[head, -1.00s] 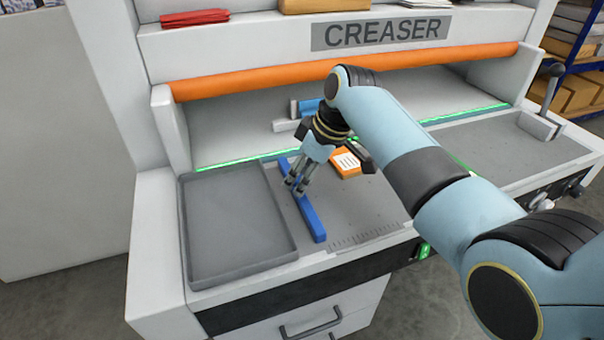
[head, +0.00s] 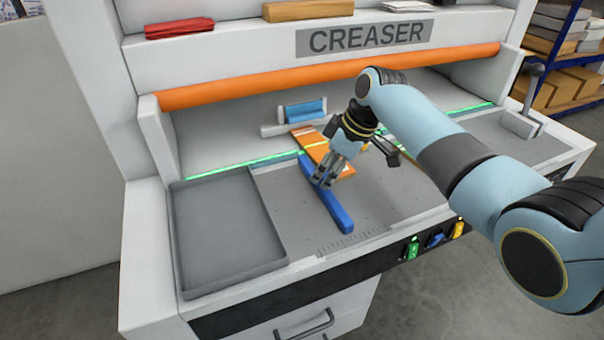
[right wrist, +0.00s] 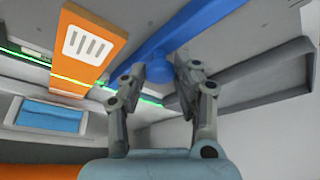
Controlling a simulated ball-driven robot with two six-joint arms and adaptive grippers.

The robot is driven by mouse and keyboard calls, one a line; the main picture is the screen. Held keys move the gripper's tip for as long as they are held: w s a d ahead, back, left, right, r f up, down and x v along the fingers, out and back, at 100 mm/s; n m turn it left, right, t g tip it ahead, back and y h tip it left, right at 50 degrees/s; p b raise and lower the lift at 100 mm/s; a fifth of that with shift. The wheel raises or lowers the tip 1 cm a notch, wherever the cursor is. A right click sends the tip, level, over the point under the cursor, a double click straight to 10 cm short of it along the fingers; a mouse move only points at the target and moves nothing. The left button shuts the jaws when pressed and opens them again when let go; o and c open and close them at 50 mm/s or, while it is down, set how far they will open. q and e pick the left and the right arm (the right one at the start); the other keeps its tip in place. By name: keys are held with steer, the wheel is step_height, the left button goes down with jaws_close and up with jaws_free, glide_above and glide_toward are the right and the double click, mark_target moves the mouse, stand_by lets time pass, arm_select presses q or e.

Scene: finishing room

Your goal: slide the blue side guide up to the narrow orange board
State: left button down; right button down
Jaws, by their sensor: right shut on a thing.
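The blue side guide (head: 338,212) is a long bar lying on the grey bed of the creaser. It also shows in the right wrist view (right wrist: 210,27). My right gripper (head: 322,182) is shut on the guide's round blue knob, which sits between its fingers in the right wrist view (right wrist: 160,72). The narrow orange board (head: 309,142) lies flat to the right of the guide, partly hidden by my gripper. Its white label shows in the right wrist view (right wrist: 88,45). A strip of grey bed separates guide and board there. My left gripper is out of view.
A shallow grey tray (head: 225,235) is at the left, with bare bed between it and the guide. A blue block on a light holder (head: 303,111) stands behind the board. An orange bar (head: 330,78) spans above. Switches (head: 412,248) sit on the front edge.

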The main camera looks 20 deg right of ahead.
steer(key=shift+d, duration=0.3)
steer(key=shift+a, duration=0.25)
steer(key=c, duration=1)
jaws_free()
steer(key=v, duration=1.2)
